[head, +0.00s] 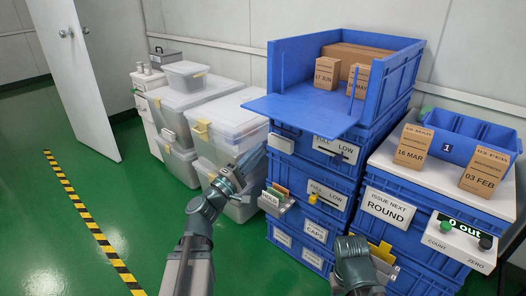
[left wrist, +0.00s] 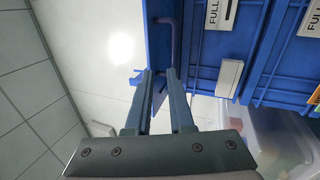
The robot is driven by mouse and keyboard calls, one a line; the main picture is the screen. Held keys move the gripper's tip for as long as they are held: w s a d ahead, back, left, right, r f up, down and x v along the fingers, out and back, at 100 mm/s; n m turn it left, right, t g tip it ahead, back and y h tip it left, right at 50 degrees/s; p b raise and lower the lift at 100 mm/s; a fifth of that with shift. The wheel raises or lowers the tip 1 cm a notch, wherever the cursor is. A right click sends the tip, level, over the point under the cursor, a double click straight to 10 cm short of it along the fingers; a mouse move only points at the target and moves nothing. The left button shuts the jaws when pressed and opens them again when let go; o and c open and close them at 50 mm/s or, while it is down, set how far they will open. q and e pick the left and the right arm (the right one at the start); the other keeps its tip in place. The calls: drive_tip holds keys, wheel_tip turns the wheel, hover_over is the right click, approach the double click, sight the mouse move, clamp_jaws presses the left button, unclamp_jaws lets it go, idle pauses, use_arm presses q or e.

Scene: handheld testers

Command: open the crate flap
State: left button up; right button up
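The blue crate (head: 395,85) stands on top of the middle stack, with cardboard boxes inside. Its front flap (head: 305,112) is folded down and sticks out roughly level like a shelf. My left gripper (head: 254,158) is just below and left of the flap in the head view. In the left wrist view the two fingers (left wrist: 160,72) are apart, pointing towards the blue flap edge (left wrist: 149,35) and a dark bar. A bit of blue shows between the fingers; I cannot tell whether they touch it. Of my right arm only a grey joint shows; its fingers are not visible.
Clear bins (head: 222,125) stand left of the stack. A tray with coloured cards (head: 276,198) juts out from the stack's front. On the right are boxes, a blue tray (head: 460,140) and a counter panel (head: 460,241). The green floor (head: 120,190) at left is free.

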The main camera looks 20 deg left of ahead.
use_arm(q)
drive_tip(key=f+n+b, duration=0.6)
drive_tip(key=n+b, duration=0.1)
drive_tip(key=shift+w+d+t, duration=0.2)
drive_tip(key=shift+w+t, duration=0.1)
drive_tip(key=shift+t, duration=0.1)
clamp_jaws()
wheel_tip(320, 180, down, 4)
drive_tip(key=f+n+t+b, duration=0.1)
drive_tip(key=n+b, duration=0.6)
drive_tip(key=n, duration=0.3)
drive_tip(key=w+d+r+p, duration=0.3)
drive_tip(key=w+r+p, duration=0.6)
drive_tip(key=shift+w+d+r+n+p, duration=0.2)
drive_tip(key=shift+d+r+n+p, duration=0.1)
drive_tip(key=shift+r+p, duration=0.1)
